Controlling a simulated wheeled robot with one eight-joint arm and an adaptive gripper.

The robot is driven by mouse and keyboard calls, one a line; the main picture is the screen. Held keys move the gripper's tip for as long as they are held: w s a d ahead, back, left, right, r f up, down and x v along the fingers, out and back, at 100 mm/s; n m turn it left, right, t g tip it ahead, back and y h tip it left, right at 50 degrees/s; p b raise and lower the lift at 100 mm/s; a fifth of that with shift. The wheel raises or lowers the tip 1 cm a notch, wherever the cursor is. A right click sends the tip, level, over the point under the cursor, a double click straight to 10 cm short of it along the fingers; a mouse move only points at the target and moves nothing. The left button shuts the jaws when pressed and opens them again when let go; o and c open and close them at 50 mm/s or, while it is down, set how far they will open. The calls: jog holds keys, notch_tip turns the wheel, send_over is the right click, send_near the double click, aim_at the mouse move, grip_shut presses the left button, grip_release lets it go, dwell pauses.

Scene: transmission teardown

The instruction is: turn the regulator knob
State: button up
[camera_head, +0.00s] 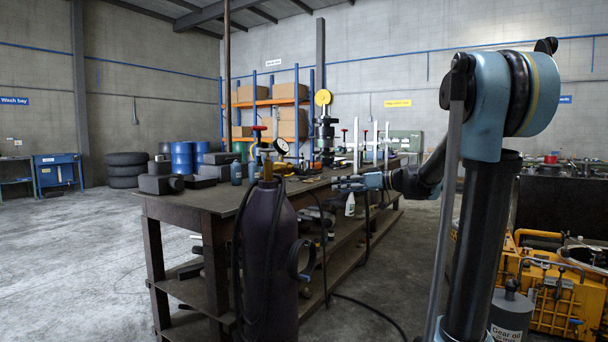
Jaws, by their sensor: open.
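A dark purple gas cylinder (271,265) stands upright in front of the workbench. A brass-coloured valve (267,170) sits on its top. A round white-faced gauge (282,147) shows just above and right of the valve. A red knob-like part (259,129) shows up and left of the gauge; I cannot tell whether it is the regulator knob. My gripper (337,183) is open, with its fingers pointing left. In the picture it is right of the valve and gauge, apart from them. Nothing shows between its fingers.
The workbench (205,199) behind the cylinder carries dark blocks, tools and upright stands. Black hoses (239,235) hang around the cylinder and trail onto the floor. A yellow machine (550,297) and a grey gear oil drum (511,315) stand at right. Open floor lies at left.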

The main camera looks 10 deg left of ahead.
jog(key=w+r+n+t+y, duration=0.1)
jog(key=w+r+y, duration=0.15)
jog(key=w, duration=0.25)
send_near(302, 170)
jog(key=shift+h, duration=0.35)
jog(key=x, duration=0.9)
jog(key=shift+s+a+r, duration=0.2)
jog(key=shift+r, duration=0.15)
jog(key=c, duration=1.1)
